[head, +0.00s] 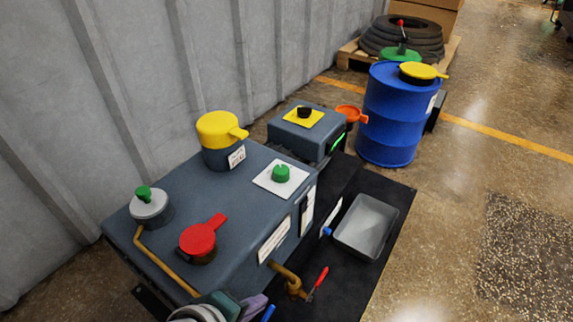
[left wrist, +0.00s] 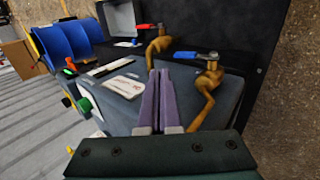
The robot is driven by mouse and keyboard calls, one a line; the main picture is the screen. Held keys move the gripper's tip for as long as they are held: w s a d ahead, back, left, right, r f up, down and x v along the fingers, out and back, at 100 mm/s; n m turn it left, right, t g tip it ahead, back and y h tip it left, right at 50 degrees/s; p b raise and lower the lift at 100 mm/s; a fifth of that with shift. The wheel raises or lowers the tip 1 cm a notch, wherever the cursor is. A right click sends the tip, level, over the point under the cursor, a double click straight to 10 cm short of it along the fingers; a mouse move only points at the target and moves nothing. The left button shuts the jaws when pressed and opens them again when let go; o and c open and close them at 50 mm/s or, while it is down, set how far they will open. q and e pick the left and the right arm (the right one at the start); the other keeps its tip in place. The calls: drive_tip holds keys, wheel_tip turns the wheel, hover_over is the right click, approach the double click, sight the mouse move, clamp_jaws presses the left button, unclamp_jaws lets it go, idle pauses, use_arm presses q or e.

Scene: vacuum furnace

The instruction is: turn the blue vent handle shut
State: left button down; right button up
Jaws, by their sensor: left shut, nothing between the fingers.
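The blue vent handle (left wrist: 208,55) sits on top of a bent brass pipe (left wrist: 208,85) in the left wrist view. Its blue end also shows at the bottom edge of the head view (head: 268,313), mostly cut off. My left gripper (left wrist: 160,74) has its purple fingers pressed together and empty. The fingers lie to the left of the blue handle in the left wrist view, apart from it. In the head view the gripper (head: 255,303) is at the bottom edge beside the furnace front. My right gripper is not in view.
A second brass valve with a red handle (head: 318,279) stands close by on the furnace front. The grey furnace box (head: 240,205) carries a red-handled cap (head: 199,239) and a yellow cap (head: 219,130). A grey tray (head: 366,227) lies on the black mat.

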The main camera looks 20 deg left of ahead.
use_arm(q)
wheel_tip(320, 180, up, 9)
drive_tip(key=s+p, duration=0.2)
drive_tip(key=p, duration=0.4)
drive_tip(key=shift+s+a+r+p, duration=0.15)
drive_tip(key=shift+a+p, duration=0.25)
